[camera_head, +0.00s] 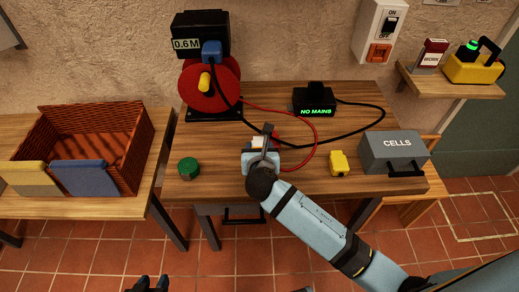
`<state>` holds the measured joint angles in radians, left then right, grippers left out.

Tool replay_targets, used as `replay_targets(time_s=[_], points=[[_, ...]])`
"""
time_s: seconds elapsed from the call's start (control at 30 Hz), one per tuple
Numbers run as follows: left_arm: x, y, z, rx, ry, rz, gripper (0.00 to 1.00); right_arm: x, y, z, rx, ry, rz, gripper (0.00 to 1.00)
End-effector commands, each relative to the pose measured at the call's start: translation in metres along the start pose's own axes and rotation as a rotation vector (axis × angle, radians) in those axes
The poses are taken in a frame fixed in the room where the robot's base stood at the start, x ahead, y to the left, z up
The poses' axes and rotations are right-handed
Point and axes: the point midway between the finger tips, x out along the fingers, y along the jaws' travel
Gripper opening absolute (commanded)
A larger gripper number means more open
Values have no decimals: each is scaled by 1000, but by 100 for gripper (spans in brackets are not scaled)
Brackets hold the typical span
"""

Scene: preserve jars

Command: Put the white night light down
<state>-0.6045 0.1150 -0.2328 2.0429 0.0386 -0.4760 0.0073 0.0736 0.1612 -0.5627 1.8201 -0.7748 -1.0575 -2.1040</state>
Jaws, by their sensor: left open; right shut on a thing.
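My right gripper (265,142) reaches in over the front middle of the wooden table and is shut on a small, whitish thing, which seems to be the white night light (256,142). Gripper and wrist hide most of it, and I cannot tell whether it touches the tabletop. My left gripper (150,284) shows only as dark tips at the bottom edge, apart from the table. It is open.
The table (222,178) holds a red cable reel (195,88), a black "NO MAINS" box (314,102), a green round thing (189,168), a yellow block (339,163) and a grey "CELLS" box (394,147). Red and black cables loop behind my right gripper. A wicker basket (127,140) stands left.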

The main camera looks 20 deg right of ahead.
Motion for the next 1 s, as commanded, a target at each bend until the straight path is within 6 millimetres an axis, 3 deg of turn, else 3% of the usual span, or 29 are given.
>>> replay_targets(time_s=[0.43,0.47,0.57,0.9,1.0], points=[[-4,-2,-5,15,8,0,43,3,0,-6,-1,0,-2,22],[-4,-2,-5,17,9,0,43,3,0,-7,0,0,-1,55],[-3,-3,-4,20,9,0,43,3,0,-7,0,0,-1,76],[-1,-2,0,13,4,0,43,2,0,-4,1,-1,0,76],[-1,0,0,5,-1,1,43,-8,0,1,0,1,1,76]])
